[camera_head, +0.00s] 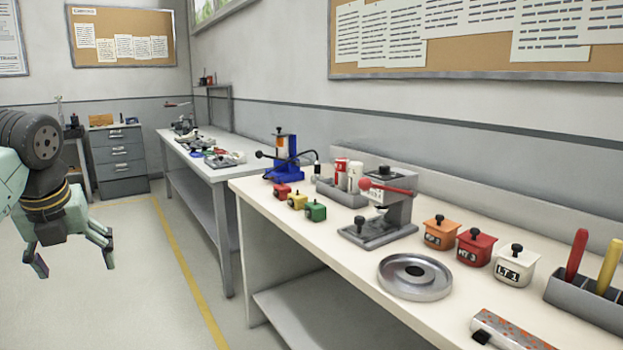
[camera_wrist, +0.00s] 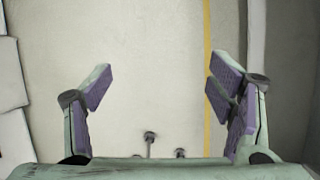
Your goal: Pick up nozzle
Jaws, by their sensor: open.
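My gripper (camera_head: 72,256) hangs at the left of the head view, fingers pointing down over the floor, well left of the workbenches. It is open. In the wrist view, its two purple-padded fingers (camera_wrist: 159,84) are spread wide with only pale floor between them. I cannot pick out a nozzle for certain in either view. Small tools and parts stand on the near bench (camera_head: 340,255), but none is clearly a nozzle. A blue bench device (camera_head: 287,160) with a black side arm stands at its far end.
A grey press (camera_head: 385,205) with a red lever, a round metal dish (camera_head: 415,277), colored knobbed boxes (camera_head: 476,247) and a grey holder (camera_head: 590,300) with handles occupy the near bench. A second bench (camera_head: 205,160) carries small parts. A grey drawer cabinet (camera_head: 120,160) stands behind. The floor is clear.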

